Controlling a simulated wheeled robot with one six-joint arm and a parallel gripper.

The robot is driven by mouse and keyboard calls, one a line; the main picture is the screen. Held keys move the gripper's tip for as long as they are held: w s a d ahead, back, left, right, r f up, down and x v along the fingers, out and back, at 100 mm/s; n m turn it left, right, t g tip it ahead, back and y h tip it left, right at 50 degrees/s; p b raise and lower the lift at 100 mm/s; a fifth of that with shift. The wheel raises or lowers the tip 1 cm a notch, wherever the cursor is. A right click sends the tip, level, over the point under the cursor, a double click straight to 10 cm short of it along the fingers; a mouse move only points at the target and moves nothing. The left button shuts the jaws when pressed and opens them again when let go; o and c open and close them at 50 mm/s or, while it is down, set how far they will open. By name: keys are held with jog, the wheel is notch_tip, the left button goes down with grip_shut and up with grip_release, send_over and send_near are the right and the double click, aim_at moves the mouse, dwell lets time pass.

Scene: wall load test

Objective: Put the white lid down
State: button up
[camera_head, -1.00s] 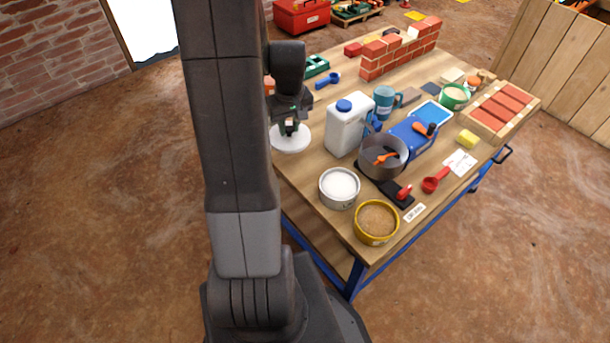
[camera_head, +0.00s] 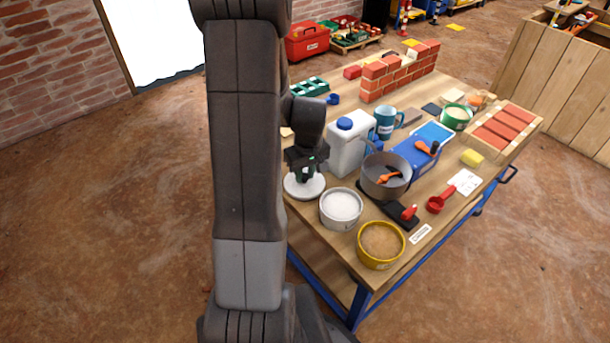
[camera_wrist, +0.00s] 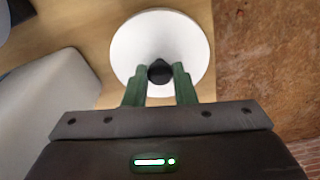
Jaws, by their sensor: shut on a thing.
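The white lid (camera_head: 304,187) is a round disc at the left edge of the workbench, left of the white pot. In the wrist view the lid (camera_wrist: 135,50) shows from above with a dark knob (camera_wrist: 160,72) at its middle. My gripper (camera_head: 304,172) is over the lid, and its green fingers (camera_wrist: 160,80) are shut on the knob. I cannot tell whether the lid touches the tabletop. The pot filled with white (camera_head: 341,207) stands open just right of the lid.
A white jug with a blue cap (camera_head: 345,148) stands close behind the lid. A yellow pot (camera_head: 381,244) and a grey pan (camera_head: 386,175) stand to the right. The workbench's left edge (camera_wrist: 212,95) runs right beside the lid. A brick wall (camera_head: 400,70) stands at the back.

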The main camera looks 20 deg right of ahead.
aim_at(307, 186)
jog(key=shift+f, duration=0.15)
jog(key=shift+f, duration=0.15)
jog(key=o, duration=1)
jog(key=r+p, duration=0.1)
jog(key=r, duration=0.3)
jog(key=s+r, duration=0.1)
jog(key=r, duration=0.3)
jog(key=r+p, duration=0.1)
jog(key=r, duration=0.3)
jog(key=shift+s+d+r+p, duration=0.1)
jog(key=shift+s+p, duration=0.1)
jog(key=shift+p, duration=0.1)
